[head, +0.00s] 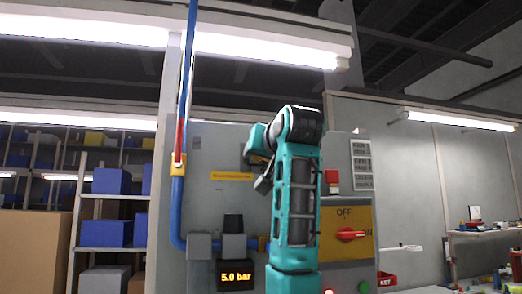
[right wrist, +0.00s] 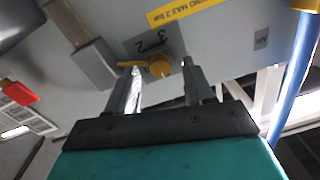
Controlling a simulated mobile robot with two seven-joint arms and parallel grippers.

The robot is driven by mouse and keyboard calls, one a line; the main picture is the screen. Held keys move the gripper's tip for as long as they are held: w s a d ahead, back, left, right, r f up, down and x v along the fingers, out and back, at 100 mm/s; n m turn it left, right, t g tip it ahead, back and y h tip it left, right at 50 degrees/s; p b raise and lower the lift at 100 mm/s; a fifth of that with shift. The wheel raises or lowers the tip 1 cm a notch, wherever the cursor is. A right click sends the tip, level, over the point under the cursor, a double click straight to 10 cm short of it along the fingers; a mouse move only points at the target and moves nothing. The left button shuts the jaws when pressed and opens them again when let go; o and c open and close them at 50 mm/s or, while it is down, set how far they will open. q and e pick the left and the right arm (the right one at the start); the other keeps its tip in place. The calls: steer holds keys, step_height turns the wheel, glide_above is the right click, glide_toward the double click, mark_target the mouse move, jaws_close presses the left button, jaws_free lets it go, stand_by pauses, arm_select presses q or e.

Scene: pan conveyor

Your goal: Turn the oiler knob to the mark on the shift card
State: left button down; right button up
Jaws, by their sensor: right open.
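The oiler knob (right wrist: 160,66) is yellow, with a pointer reaching left in the right wrist view. It sits on a dark grey plate (right wrist: 172,42) with the digits 3 and 2 visible. Other marks are hidden or unclear. My right gripper (right wrist: 159,68) is open, one finger on each side of the knob; I cannot tell whether they touch it. In the head view my teal right arm hides most of the knob area. A white printed sheet (head: 361,165), possibly the shift card, hangs on the panel; its print is too small to read. My left gripper is not in view.
A yellow label (head: 231,176) is on the panel near the knob. A blue pipe (head: 178,210) runs down the left. A display (head: 236,277) reads 5.0 bar. A red-handled OFF switch (head: 350,234) and a red device (head: 332,178) lie right of my arm.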

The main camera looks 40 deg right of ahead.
steer(key=shift+w+d, duration=0.25)
steer(key=shift+w, duration=0.25)
jaws_close()
